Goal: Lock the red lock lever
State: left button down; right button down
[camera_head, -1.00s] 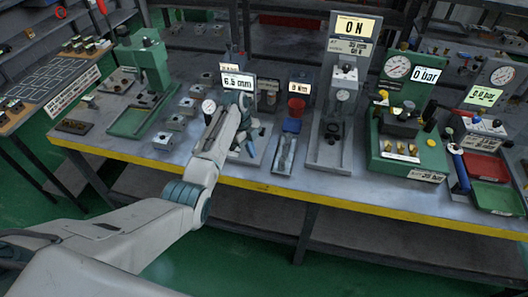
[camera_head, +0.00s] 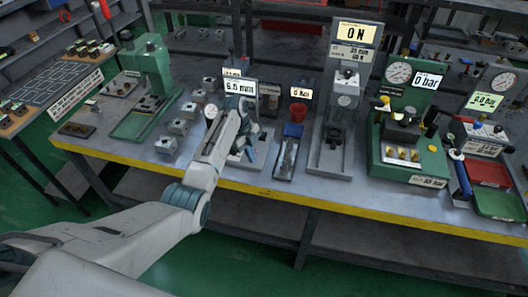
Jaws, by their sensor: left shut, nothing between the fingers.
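The station with the mm display (camera_head: 240,87) stands near the middle of the bench, with a round dial (camera_head: 211,111) at its left. My left arm reaches over it from the left. My left gripper (camera_head: 250,153) points down at the front of this station and is shut, with nothing seen between its fingers. I cannot make out a red lock lever; it may be hidden behind my left wrist and gripper. Whether the fingers touch any part of the station is too small to tell. My right gripper is not in view.
A green pressure station (camera_head: 414,168) stands farther right. Several small grey blocks (camera_head: 166,145) and a green press (camera_head: 150,65) are at left.

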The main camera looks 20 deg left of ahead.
pick_arm(q)
jog(key=shift+w+a+r, duration=0.1)
jog(key=shift+w, duration=0.2)
